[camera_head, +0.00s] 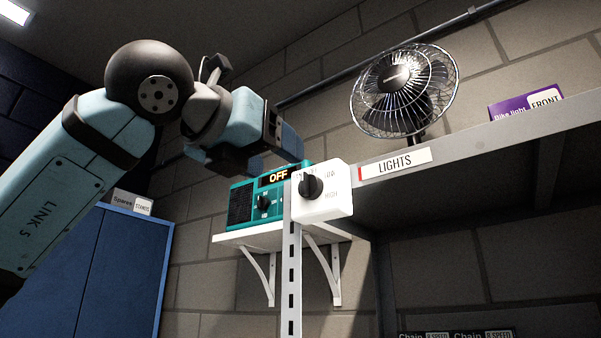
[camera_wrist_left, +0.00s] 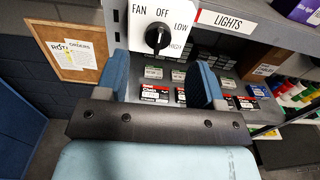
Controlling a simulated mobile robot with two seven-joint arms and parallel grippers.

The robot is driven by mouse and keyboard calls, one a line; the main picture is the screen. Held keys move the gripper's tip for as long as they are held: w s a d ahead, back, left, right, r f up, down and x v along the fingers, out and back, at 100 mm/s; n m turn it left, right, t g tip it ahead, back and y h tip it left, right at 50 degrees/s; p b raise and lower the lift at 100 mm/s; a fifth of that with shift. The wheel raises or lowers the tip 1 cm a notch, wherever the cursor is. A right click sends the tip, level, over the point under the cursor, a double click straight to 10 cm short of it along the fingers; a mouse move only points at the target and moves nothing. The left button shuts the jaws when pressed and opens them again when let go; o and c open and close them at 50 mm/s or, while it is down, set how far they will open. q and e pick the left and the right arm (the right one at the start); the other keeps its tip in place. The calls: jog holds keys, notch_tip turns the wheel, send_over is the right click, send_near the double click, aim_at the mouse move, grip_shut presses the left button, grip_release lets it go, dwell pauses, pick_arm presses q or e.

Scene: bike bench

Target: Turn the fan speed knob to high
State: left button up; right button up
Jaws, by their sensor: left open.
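The fan speed knob (camera_head: 310,186) is black and round with a raised grip, on a white switch box (camera_head: 335,203) at the shelf's front corner. My left gripper (camera_head: 275,152) is up and left of the box in the head view. Its blue fingers (camera_wrist_left: 160,78) are open and empty, apart from the knob, which shows beyond the gap between them. My right gripper is not in view.
A wire-cage fan (camera_head: 405,88) stands on the shelf (camera_head: 480,140) beside a purple bike-light box (camera_head: 525,105). A teal radio-like unit (camera_head: 242,207) reading OFF sits on a bracketed shelf behind the switch box. A LIGHTS label (camera_head: 395,164) is right of the box. A blue cabinet (camera_head: 115,260) stands left.

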aim_at(302, 175)
pick_arm(q)
jog(key=x, duration=0.6)
jog(key=shift+w+d, duration=0.25)
jog(key=shift+w, duration=0.05)
jog(key=c, duration=0.9)
